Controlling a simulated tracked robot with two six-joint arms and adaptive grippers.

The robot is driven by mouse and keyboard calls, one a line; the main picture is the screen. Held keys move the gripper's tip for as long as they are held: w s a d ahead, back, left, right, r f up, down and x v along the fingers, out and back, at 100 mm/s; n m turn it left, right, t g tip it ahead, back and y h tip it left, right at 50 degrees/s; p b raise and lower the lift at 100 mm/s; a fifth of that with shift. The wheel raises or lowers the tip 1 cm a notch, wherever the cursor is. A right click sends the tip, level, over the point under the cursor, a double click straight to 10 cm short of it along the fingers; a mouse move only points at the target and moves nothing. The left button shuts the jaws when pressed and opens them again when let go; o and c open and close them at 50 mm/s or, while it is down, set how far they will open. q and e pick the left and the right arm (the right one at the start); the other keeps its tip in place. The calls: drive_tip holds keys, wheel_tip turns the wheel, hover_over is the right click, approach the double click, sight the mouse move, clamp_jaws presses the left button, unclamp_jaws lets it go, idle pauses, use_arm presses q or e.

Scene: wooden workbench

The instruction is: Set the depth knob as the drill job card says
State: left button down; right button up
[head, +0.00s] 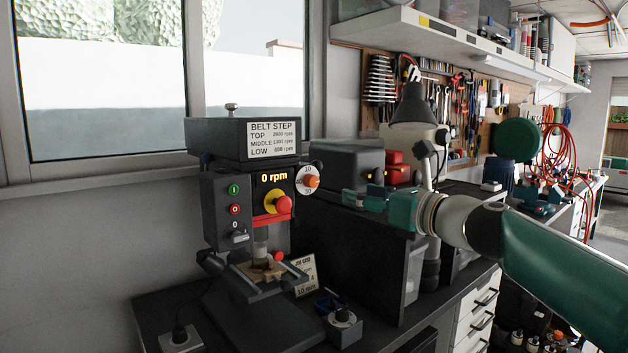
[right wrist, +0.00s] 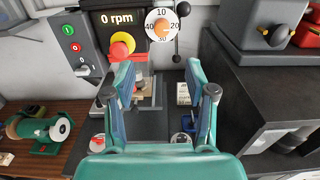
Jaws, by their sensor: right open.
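The drill press (head: 225,210) stands on the dark bench, its display reading 0 rpm. Its depth knob (head: 311,181) is an orange knob on a white dial; in the right wrist view the dial (right wrist: 162,24) shows 10, 20, 30 and 40. The job card (head: 303,277) stands behind the drill table, partly covered; its bottom line seems to read 10 mm, the rest is unclear. My right gripper (head: 350,197) is open and empty, to the right of the knob and apart from it. In the right wrist view its fingers (right wrist: 158,68) are spread below the dial. My left gripper is not in view.
A yellow-and-red stop button (head: 279,203) sits left of the dial. A black-knobbed lever (right wrist: 177,55) hangs beside the dial. A dark cabinet (head: 365,255) with a grey machine (head: 345,160) on top stands right of the drill. A small knobbed box (head: 343,328) is at the bench front.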

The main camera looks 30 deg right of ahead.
sight(315, 182)
drive_tip(key=w+p, duration=0.1)
drive_tip(key=w, duration=0.4)
drive_tip(key=w+p, duration=0.2)
drive_tip(key=w, duration=0.3)
drive_tip(key=w+a+p, duration=0.1)
drive_tip(key=w, duration=0.4)
drive_tip(key=shift+s, duration=0.1)
drive_tip(key=shift+f, duration=0.1)
clamp_jaws()
drive_tip(key=shift+n, duration=0.3)
